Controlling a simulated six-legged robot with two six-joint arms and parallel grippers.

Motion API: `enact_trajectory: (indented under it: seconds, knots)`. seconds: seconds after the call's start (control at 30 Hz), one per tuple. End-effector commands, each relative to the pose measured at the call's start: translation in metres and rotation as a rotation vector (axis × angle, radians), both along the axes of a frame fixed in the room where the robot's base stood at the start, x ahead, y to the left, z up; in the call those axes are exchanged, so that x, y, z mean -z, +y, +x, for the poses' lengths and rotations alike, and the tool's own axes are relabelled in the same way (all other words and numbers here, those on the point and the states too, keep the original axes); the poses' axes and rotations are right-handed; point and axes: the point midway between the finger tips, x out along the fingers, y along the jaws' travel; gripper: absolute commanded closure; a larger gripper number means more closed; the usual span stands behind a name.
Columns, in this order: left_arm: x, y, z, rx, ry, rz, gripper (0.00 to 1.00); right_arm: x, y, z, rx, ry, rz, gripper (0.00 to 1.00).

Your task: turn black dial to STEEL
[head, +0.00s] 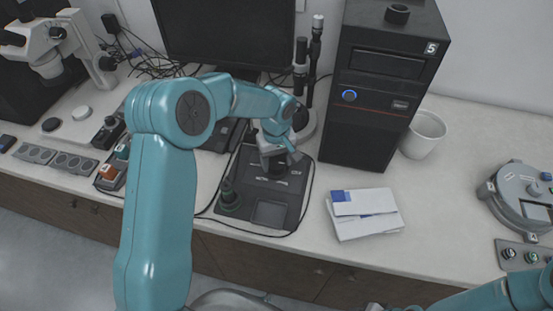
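A black control panel (245,213) lies on the bench in the middle. A dark round part, which looks like the black dial (277,170), is on its upper half, with pale label marks around it too small to read. My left gripper (279,158) points down directly over this part and hides much of it. I cannot tell whether its fingers touch the dial or how far apart they are. The dial's setting cannot be read. My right arm (520,291) is at the bottom right; its gripper is at most a sliver at the bottom edge.
A dark knob (230,198) stands at the panel's left. Behind are a monitor (225,35) and a computer tower (375,95). Papers (365,213) lie right of the panel, with a white cup (423,133) beyond. A round grey press unit (520,195) is at far right.

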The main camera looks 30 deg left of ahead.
Motion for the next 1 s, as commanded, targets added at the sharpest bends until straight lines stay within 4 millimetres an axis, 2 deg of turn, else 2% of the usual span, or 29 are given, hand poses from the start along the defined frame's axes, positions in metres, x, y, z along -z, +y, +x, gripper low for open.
enact_trajectory:
  seconds: [0.27,0.47,1.0]
  knots:
    - [-0.001,0.0,0.0,0.011,-0.001,-0.001,0.7,0.001,0.0,0.0,0.0,0.0,0.0,0.57]
    - [0.0,0.0,0.0,0.081,-0.001,-0.001,0.7,0.006,0.0,0.0,0.0,0.0,0.0,0.57]
    - [-0.001,0.002,0.0,0.548,-0.003,0.0,0.7,0.023,0.0,0.0,0.0,0.0,0.0,0.57]
